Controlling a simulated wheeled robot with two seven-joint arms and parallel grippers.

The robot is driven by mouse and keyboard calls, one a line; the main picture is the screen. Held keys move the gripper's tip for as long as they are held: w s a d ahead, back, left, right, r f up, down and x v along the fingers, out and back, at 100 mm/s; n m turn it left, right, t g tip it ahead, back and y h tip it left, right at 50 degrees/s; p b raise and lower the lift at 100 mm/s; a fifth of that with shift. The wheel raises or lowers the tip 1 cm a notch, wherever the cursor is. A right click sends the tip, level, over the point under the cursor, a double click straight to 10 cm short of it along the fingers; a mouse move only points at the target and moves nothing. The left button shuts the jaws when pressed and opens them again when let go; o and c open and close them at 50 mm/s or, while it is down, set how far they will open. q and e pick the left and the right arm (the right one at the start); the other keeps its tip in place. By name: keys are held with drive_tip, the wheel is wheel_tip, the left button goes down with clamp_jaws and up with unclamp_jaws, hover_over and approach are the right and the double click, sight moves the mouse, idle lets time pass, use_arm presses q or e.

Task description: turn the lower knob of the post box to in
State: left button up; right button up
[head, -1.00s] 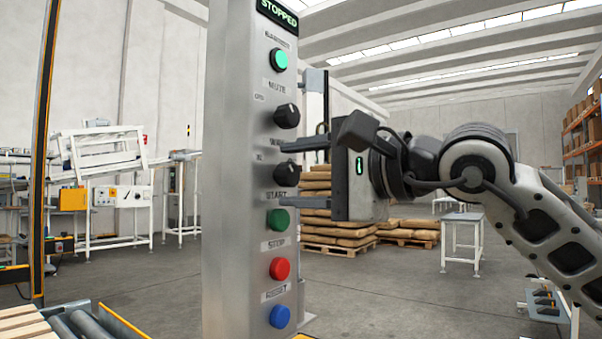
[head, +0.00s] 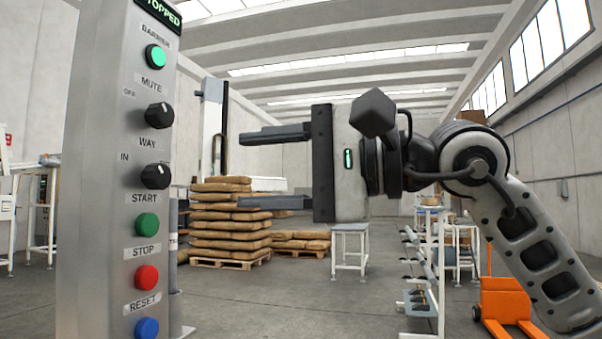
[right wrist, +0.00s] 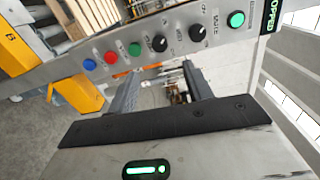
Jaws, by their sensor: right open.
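The post box (head: 100,200) is a tall grey metal column at the left of the head view. Its lower knob (head: 155,176), black and labelled WAY, sits below the black upper knob (head: 159,115) labelled MUTE. The word IN is printed up and left of the lower knob; I cannot tell for sure where the knob points. My right gripper (head: 243,170) is open and empty, to the right of the knob and apart from it, fingers toward the post. In the right wrist view the lower knob (right wrist: 159,43) lies beyond the gap between the fingers (right wrist: 160,72). My left gripper is not in view.
Green (head: 147,225), red (head: 147,277) and blue (head: 147,328) buttons sit below the knob, and a lit green button (head: 156,56) above. A pallet of sacks (head: 222,225), a white table (head: 350,240) and an orange pallet jack (head: 505,300) stand behind. The air between fingers and post is clear.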

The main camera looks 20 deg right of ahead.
drive_tip(key=shift+v, duration=2)
